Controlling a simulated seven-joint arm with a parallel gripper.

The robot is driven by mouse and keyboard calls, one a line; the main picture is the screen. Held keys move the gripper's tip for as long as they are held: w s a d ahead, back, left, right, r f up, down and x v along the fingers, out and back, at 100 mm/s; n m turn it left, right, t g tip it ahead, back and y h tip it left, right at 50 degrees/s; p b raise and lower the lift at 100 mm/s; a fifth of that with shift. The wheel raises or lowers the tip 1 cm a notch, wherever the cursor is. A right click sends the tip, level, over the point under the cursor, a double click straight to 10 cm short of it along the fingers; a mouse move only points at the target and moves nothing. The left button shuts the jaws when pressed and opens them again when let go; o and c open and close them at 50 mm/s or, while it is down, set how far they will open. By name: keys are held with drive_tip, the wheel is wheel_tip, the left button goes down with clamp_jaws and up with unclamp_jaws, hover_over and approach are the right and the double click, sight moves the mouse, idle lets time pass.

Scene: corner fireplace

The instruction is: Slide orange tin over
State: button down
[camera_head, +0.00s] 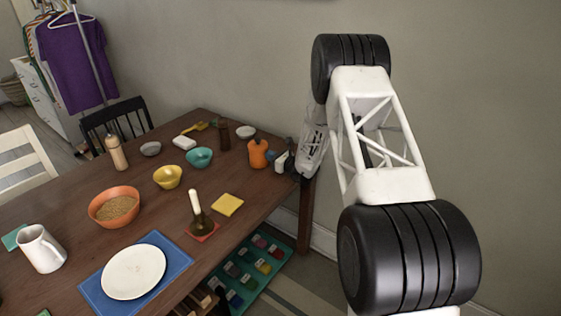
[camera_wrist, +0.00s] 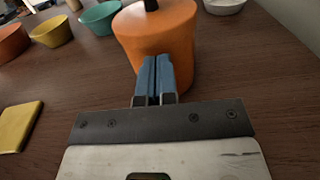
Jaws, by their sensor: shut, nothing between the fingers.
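The orange tin (camera_head: 258,154) stands upright near the right edge of the wooden table, with a dark knob on its top. It fills the upper middle of the wrist view (camera_wrist: 168,33). My gripper (camera_head: 271,156) is just right of the tin in the head view. In the wrist view its blue fingertips (camera_wrist: 154,62) are closed together in front of the tin's side. They overlap the tin in the picture; I cannot tell whether they touch it. Nothing is held between them.
A teal bowl (camera_head: 199,157), a dark bottle (camera_head: 223,134) and a grey-white bowl (camera_head: 245,132) stand near the tin. A yellow square (camera_head: 228,205) lies in front of it. A yellow bowl (camera_head: 168,177) is farther left. Bare table (camera_head: 232,176) lies between the tin and the yellow square.

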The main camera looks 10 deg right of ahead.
sight(253, 148)
drive_tip(key=x, duration=0.9)
drive_tip(key=shift+w+a, duration=0.2)
drive_tip(key=shift+a, duration=0.05)
drive_tip(key=v, duration=1.4)
drive_tip(key=shift+r, duration=0.1)
